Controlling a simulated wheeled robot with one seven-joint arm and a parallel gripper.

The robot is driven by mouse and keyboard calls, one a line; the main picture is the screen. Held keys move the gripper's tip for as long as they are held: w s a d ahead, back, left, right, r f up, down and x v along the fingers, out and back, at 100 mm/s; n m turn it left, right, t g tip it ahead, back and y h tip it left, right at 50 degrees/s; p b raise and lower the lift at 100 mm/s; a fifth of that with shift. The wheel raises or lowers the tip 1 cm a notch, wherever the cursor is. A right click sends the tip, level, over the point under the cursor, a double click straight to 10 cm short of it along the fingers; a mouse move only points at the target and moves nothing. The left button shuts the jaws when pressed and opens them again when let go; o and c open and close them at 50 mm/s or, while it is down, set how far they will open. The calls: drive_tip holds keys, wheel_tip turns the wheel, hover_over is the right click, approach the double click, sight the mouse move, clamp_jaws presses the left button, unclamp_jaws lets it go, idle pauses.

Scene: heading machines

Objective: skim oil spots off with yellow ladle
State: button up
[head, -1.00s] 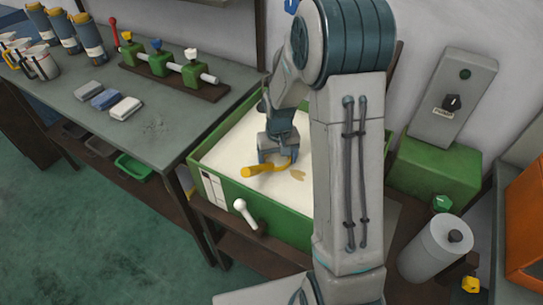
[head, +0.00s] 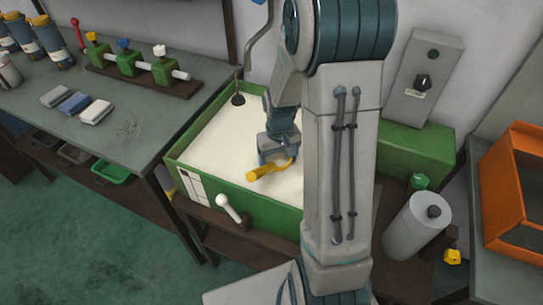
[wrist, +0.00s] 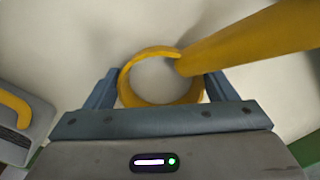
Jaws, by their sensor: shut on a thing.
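The yellow ladle (head: 268,170) is held by my gripper (head: 278,158) over the green tank (head: 240,192) of pale liquid. In the wrist view, the ladle's round yellow rim (wrist: 124,85) sits between the two fingers of my gripper (wrist: 160,90), and its thick handle (wrist: 255,42) runs to the upper right. The gripper is shut on the ladle. I cannot tell whether the ladle touches the liquid (head: 225,140). No oil spot shows clearly now; my arm hides the right part of the tank.
A white-knobbed lever (head: 228,207) stands at the tank's front. A workbench (head: 60,130) with green valves (head: 125,62) and cloth blocks (head: 74,103) is left. A dark-ended pipe (head: 238,98) hangs at the tank's back left. A grey cylinder (head: 415,228) and orange crate (head: 515,190) are right.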

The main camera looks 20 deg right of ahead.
sight(288, 162)
drive_tip(key=shift+s+d, duration=1.05)
drive_tip(key=shift+d, duration=0.05)
wheel_tip(288, 162, up, 12)
drive_tip(key=p, duration=0.8)
drive_tip(key=shift+p, duration=0.35)
drive_tip(key=shift+a, duration=0.1)
